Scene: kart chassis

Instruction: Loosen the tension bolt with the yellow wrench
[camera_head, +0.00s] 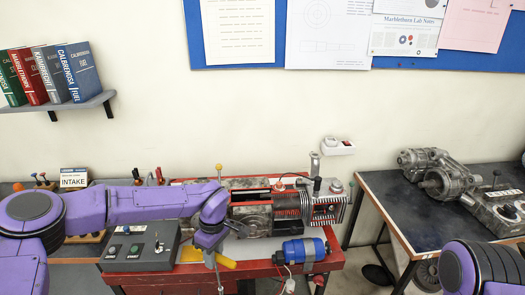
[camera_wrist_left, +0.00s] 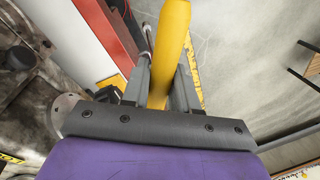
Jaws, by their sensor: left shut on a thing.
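The yellow wrench (camera_head: 226,262) shows on both sides of my left gripper (camera_head: 211,257), near the front of the red workbench. My left gripper is shut on it. The machine with a red frame (camera_head: 290,213) stands behind and to the right of the gripper. I cannot pick out the tension bolt. Of my right arm only a purple link shows at the lower right; its gripper is out of view.
A blue cylindrical motor (camera_head: 305,250) lies on the bench right of the gripper. A grey control box (camera_head: 140,247) with buttons stands to the left. A dark table (camera_head: 410,217) with metal gear parts (camera_head: 440,175) stands at the right, beyond a gap.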

